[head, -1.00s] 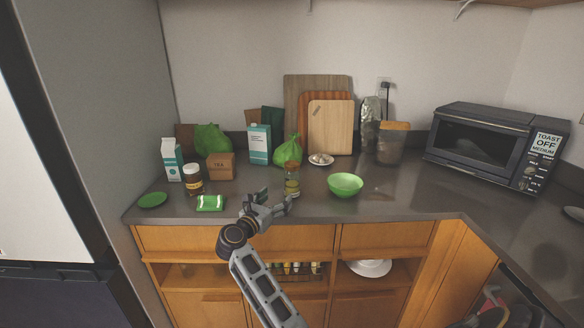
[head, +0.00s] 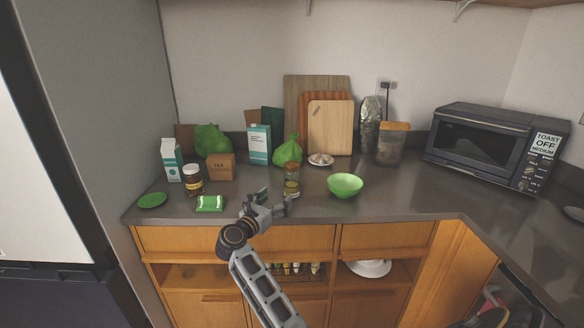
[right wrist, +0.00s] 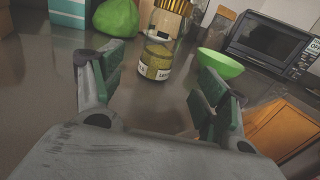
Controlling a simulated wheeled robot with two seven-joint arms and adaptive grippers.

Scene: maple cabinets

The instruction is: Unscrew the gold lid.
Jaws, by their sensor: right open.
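A glass jar (head: 291,184) with a yellowish filling stands upright near the counter's front edge. It also shows in the right wrist view (right wrist: 156,62), with a white label. Its ribbed gold lid (right wrist: 172,5) is on top and cut off by the frame edge. My right gripper (head: 275,198) is open and empty at the front of the counter, just left of the jar. In the right wrist view its fingers (right wrist: 158,76) are spread wide, with the jar beyond and between them. They look apart from the jar. My left gripper is not in view.
A green bowl (head: 345,185) stands right of the jar and a green bag (head: 288,152) behind it. Counter between bowl and toaster oven (head: 482,145) is clear.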

